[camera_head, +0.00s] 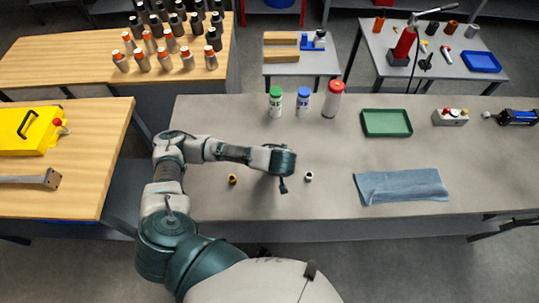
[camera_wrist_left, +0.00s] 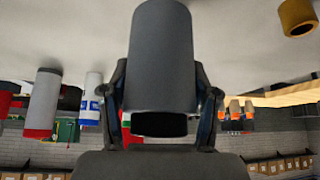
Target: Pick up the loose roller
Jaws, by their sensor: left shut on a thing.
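A dark grey cylinder, which I take to be the loose roller (camera_wrist_left: 162,60), fills the middle of the left wrist view with a dark open end. The fingers of my left gripper (camera_wrist_left: 162,100) press on both its sides. In the head view my left gripper (camera_head: 283,180) is over the grey table (camera_head: 330,200), near its front middle. The roller is small and dark there and hard to separate from the fingers. I cannot tell whether it touches the table. My right gripper is in neither view.
A brass ring (camera_head: 232,179) and a small pale ring (camera_head: 308,176) lie on either side of the gripper. A blue cloth (camera_head: 402,186), a green tray (camera_head: 386,123) and canisters with green (camera_head: 275,103), blue (camera_head: 303,102) and red (camera_head: 332,100) on them are on the table.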

